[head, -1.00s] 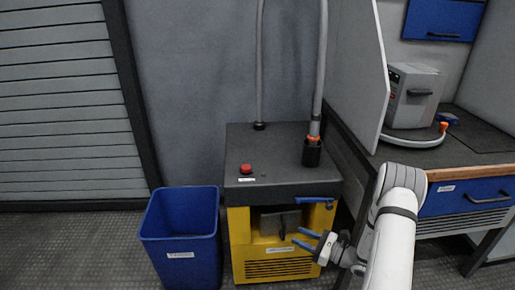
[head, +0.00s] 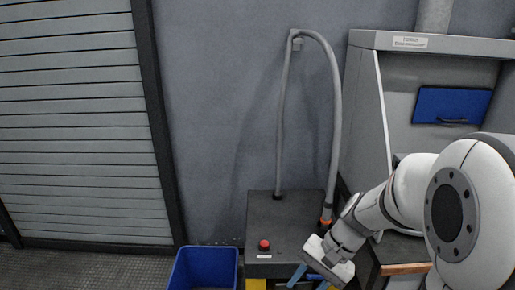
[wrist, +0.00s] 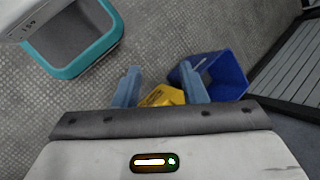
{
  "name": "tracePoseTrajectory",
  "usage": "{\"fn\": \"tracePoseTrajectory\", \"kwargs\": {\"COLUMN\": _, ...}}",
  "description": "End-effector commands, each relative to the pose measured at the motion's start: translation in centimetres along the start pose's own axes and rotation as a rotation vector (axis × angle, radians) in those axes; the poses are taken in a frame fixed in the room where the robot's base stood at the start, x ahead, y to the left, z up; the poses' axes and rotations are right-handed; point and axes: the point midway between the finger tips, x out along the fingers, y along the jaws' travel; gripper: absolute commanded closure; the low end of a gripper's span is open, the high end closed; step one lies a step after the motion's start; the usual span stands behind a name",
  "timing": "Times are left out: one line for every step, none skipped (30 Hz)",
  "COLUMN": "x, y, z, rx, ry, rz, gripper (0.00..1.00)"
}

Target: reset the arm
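My arm reaches in from the right of the head view, larger and closer than anything else there. My gripper (head: 311,281) is at the lower edge, in front of the black-topped cabinet (head: 284,222) in the picture. Its two blue fingers are partly cut off by the frame. In the wrist view my gripper (wrist: 160,85) shows its fingers well apart, with nothing held between them. A yellow surface (wrist: 162,96) shows beyond the fingertips, with floor around it.
A blue bin (head: 203,268) stands left of the cabinet; it also shows in the wrist view (wrist: 227,76). A red button (head: 264,244) and a grey hose (head: 336,110) are on the cabinet top. A grey hood (head: 430,41) and bench stand at right. A shutter (head: 80,120) is at left.

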Motion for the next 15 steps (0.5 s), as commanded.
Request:
{"fn": "tracePoseTrajectory", "kwargs": {"x": -2.9, "y": -0.5, "z": 2.2, "rx": -0.068, "ry": 0.057, "rz": 0.048, "gripper": 0.62}}
{"fn": "tracePoseTrajectory", "kwargs": {"x": -3.9, "y": -0.4, "z": 2.9, "rx": -0.106, "ry": 0.089, "rz": 0.079, "gripper": 0.62}}
{"fn": "tracePoseTrajectory", "kwargs": {"x": -5.1, "y": -0.3, "z": 3.9, "rx": -0.156, "ry": 0.131, "rz": 0.119, "gripper": 0.62}}
{"fn": "tracePoseTrajectory", "kwargs": {"x": -6.1, "y": -0.2, "z": 4.6, "rx": -0.193, "ry": 0.164, "rz": 0.147, "gripper": 0.62}}
{"fn": "tracePoseTrajectory", "kwargs": {"x": -7.1, "y": -0.1, "z": 5.3, "rx": -0.230, "ry": 0.196, "rz": 0.176, "gripper": 0.62}}
{"fn": "tracePoseTrajectory", "kwargs": {"x": -8.4, "y": 0.0, "z": 6.2, "rx": -0.279, "ry": 0.241, "rz": 0.213, "gripper": 0.62}}
{"fn": "tracePoseTrajectory", "kwargs": {"x": -9.3, "y": 0.1, "z": 6.8, "rx": -0.314, "ry": 0.272, "rz": 0.240, "gripper": 0.62}}
{"fn": "tracePoseTrajectory", "kwargs": {"x": -10.2, "y": 0.1, "z": 7.3, "rx": -0.348, "ry": 0.305, "rz": 0.264, "gripper": 0.62}}
{"fn": "tracePoseTrajectory", "kwargs": {"x": -11.3, "y": 0.2, "z": 8.0, "rx": -0.390, "ry": 0.343, "rz": 0.295, "gripper": 0.62}}
{"fn": "tracePoseTrajectory", "kwargs": {"x": -12.1, "y": 0.3, "z": 8.4, "rx": -0.420, "ry": 0.371, "rz": 0.316, "gripper": 0.62}}
{"fn": "tracePoseTrajectory", "kwargs": {"x": -12.8, "y": 0.3, "z": 8.8, "rx": -0.447, "ry": 0.396, "rz": 0.335, "gripper": 0.62}}
{"fn": "tracePoseTrajectory", "kwargs": {"x": -13.6, "y": 0.4, "z": 9.2, "rx": -0.478, "ry": 0.427, "rz": 0.358, "gripper": 0.62}}
{"fn": "tracePoseTrajectory", "kwargs": {"x": -14.1, "y": 0.5, "z": 9.4, "rx": -0.499, "ry": 0.448, "rz": 0.373, "gripper": 0.62}}
{"fn": "tracePoseTrajectory", "kwargs": {"x": -14.6, "y": 0.5, "z": 9.7, "rx": -0.518, "ry": 0.464, "rz": 0.386, "gripper": 0.62}}
{"fn": "tracePoseTrajectory", "kwargs": {"x": -15.0, "y": 0.5, "z": 9.9, "rx": -0.537, "ry": 0.483, "rz": 0.400, "gripper": 0.62}}
